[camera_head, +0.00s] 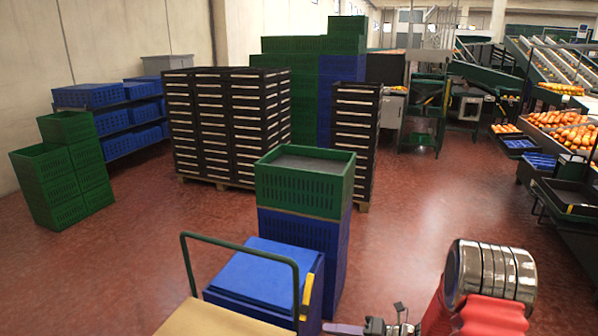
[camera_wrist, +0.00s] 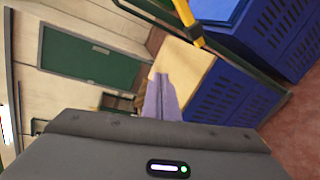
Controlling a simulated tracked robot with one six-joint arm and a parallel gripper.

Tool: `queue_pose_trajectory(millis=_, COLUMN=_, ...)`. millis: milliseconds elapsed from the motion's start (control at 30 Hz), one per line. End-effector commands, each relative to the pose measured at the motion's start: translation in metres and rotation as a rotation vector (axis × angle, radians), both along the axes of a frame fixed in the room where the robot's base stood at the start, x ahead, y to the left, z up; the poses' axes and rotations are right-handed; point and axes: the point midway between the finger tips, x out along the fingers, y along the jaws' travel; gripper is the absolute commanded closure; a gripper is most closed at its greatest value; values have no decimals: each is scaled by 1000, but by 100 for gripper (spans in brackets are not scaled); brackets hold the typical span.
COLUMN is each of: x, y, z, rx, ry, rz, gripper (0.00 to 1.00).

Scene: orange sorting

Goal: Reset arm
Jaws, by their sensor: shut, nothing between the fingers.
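My gripper (camera_wrist: 160,78) is shut and empty in the wrist view, its two purple-grey fingers side by side. Behind the fingertips in that view are a tan flat board and blue crates, with a yellow piece above; I cannot tell how far away they are. In the head view my gripper (camera_head: 328,328) is at the bottom edge, mostly cut off, its fingers pointing left toward the blue crates. My red arm is at the bottom right of that view.
A green crate (camera_head: 305,180) tops a blue crate stack (camera_head: 300,235) just ahead. A green rail (camera_head: 240,247) rises by a tan board (camera_head: 215,322). Black crate stacks (camera_head: 225,125) stand behind. Orange bins (camera_head: 565,130) line the right. Red floor (camera_head: 420,215) is open right of centre.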

Motion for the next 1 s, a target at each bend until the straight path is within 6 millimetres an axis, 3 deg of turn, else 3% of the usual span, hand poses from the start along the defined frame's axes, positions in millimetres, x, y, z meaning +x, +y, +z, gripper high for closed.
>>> queue_pose_trajectory(millis=200, x=-51, y=10, z=4, rx=-229, ry=-269, rz=274, gripper=100)
queue_pose_trajectory(millis=500, x=-116, y=11, z=30, rx=-486, ry=-687, rz=709, gripper=100)
queue_pose_trajectory(millis=1000, x=-189, y=-13, z=79, rx=-728, ry=-1249, rz=1343, gripper=100)
